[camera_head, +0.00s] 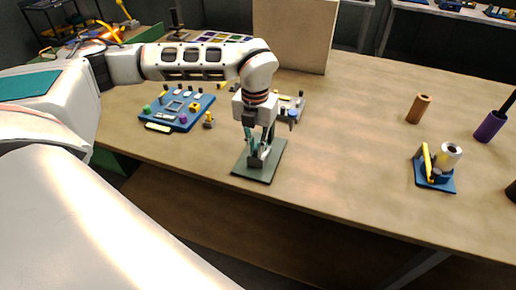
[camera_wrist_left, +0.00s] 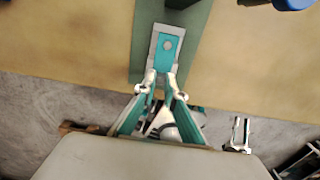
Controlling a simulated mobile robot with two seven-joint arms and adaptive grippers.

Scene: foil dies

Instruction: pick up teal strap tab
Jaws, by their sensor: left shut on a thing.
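My left gripper (camera_head: 258,148) points down over a dark green mat (camera_head: 277,160) near the table's front edge. It also shows in the left wrist view (camera_wrist_left: 165,90), with its fingers drawn close together. A grey block (camera_head: 256,160) stands on the mat under the fingers. In the left wrist view the teal strap tab (camera_wrist_left: 178,50) shows as a teal face with a grey round spot, framed by the grey block (camera_wrist_left: 160,30). The fingertips are shut at the tab's near end, which they partly hide. My right gripper is not in view.
A blue tray (camera_head: 152,116) with small coloured parts lies to the left. A blue stand (camera_head: 440,184) with a yellow piece and a pale roll sits to the right, near a brown cylinder (camera_head: 418,108) and a purple-handled tool (camera_head: 489,126). A tan panel (camera_head: 295,35) stands behind. The table's middle right is clear.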

